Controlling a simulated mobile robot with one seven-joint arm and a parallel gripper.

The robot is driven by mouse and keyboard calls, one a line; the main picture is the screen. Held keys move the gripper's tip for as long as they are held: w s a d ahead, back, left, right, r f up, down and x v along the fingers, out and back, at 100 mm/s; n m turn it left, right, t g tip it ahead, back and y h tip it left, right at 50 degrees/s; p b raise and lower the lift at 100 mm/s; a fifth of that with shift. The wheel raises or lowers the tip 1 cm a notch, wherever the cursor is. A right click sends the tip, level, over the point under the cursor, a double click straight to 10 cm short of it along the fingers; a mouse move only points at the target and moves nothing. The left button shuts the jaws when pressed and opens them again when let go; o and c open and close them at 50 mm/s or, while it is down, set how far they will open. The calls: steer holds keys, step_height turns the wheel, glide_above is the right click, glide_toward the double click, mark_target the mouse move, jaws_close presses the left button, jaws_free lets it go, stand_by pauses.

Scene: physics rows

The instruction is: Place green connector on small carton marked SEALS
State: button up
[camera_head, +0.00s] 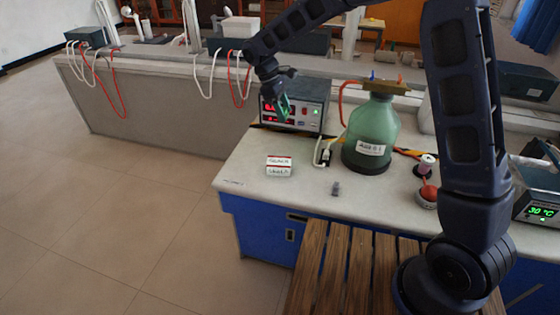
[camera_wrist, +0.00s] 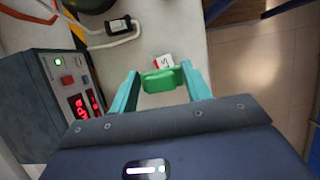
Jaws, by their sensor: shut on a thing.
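My gripper (camera_head: 283,106) is raised above the bench, in front of the power supply in the head view. In the wrist view my gripper (camera_wrist: 160,86) has its teal fingers shut on the green connector (camera_wrist: 160,80). The connector also shows in the head view (camera_head: 284,104), small between the fingers. The small white carton (camera_head: 279,167) with red bands and dark lettering stands on the bench, below and apart from the gripper. In the wrist view the carton (camera_wrist: 163,61) is partly hidden behind the connector. Nothing lies on its top in the head view.
A power supply (camera_head: 309,108) with red digits stands behind the carton. A small grey piece (camera_head: 336,188) lies near the front. The bench top (camera_head: 245,160) left of the carton is clear.

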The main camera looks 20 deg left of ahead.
mark_target(283, 161)
steer(key=f, duration=0.6)
steer(key=a+f, duration=0.1)
steer(key=f, duration=1.2)
steer(key=shift+w+a+f, duration=0.15)
steer(key=shift+a, duration=0.25)
steer(key=shift+f, duration=0.1)
steer(key=o, duration=0.9)
steer(key=shift+o, duration=0.2)
steer(key=v, duration=1.2)
steer(key=shift+d+r, duration=0.15)
steer(key=shift+r, duration=0.1)
